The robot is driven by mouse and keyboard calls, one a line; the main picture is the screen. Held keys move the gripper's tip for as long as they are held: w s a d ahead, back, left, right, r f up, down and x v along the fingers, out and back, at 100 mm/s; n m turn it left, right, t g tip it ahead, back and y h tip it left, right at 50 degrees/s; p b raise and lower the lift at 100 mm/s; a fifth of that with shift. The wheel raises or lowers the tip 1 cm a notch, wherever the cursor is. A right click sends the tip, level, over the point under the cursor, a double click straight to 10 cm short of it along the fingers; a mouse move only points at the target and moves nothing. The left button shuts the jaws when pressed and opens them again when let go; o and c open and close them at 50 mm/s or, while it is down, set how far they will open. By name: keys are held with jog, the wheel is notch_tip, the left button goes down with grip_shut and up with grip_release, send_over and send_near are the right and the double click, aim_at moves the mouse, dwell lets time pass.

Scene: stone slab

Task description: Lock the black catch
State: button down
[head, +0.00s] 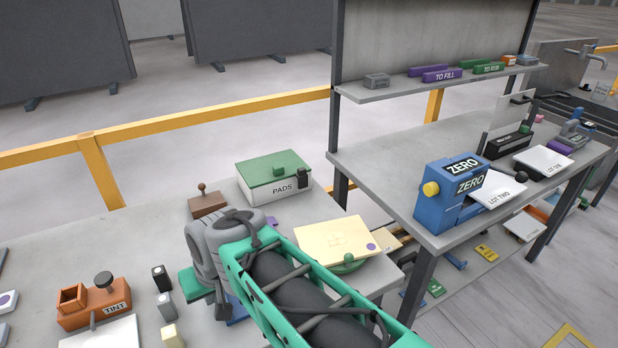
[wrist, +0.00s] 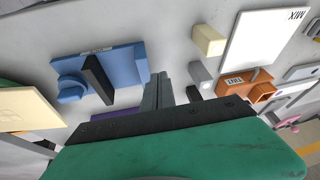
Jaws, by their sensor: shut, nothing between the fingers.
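A black catch (head: 302,180) sits on the front right of a white box (head: 272,193) marked PADS, which has a green lid (head: 274,169). I cannot tell from here whether the catch is locked. A blue fixture (wrist: 125,65) with an upright black bar (wrist: 98,80) lies left of the fingers in the wrist view; in the head view my arm hides most of it. My gripper (wrist: 158,92) is shut and empty above the slab. Its fingertips are hidden behind my arm in the head view, in front of and left of the PADS box.
An orange TINT holder (head: 95,305), small black, grey and cream blocks (head: 162,278) and a brown box (head: 207,204) stand on the slab. A cream board (head: 335,237) lies right of my arm. A second bench at right holds a blue ZERO device (head: 447,190).

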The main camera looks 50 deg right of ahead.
jog(key=w+d+m+t+b, duration=0.15)
jog(key=w+d+m, duration=0.3)
jog(key=d, duration=0.45)
jog(key=w+d+m+t+b, duration=0.1)
jog(key=w+d+m+t, duration=0.3)
jog(key=d, duration=0.5)
jog(key=s+d+r+m+t+h, duration=0.1)
jog(key=s+d+m, duration=0.1)
jog(key=d, duration=0.5)
jog(key=s+d+r+m+t+h+b, duration=0.1)
jog(key=s+d+m+h, duration=0.1)
jog(key=d+m, duration=0.3)
jog(key=s+d+r+m+t+h, duration=0.1)
jog(key=d+m, duration=0.3)
jog(key=d, duration=0.5)
jog(key=shift+s+r+t+h+b, duration=0.3)
jog(key=shift+s+r+t+h, duration=0.15)
jog(key=shift+s, duration=0.35)
jog(key=p, duration=0.1)
send_near(303, 173)
jog(key=x, duration=0.6)
jog(key=shift+w+d, duration=0.15)
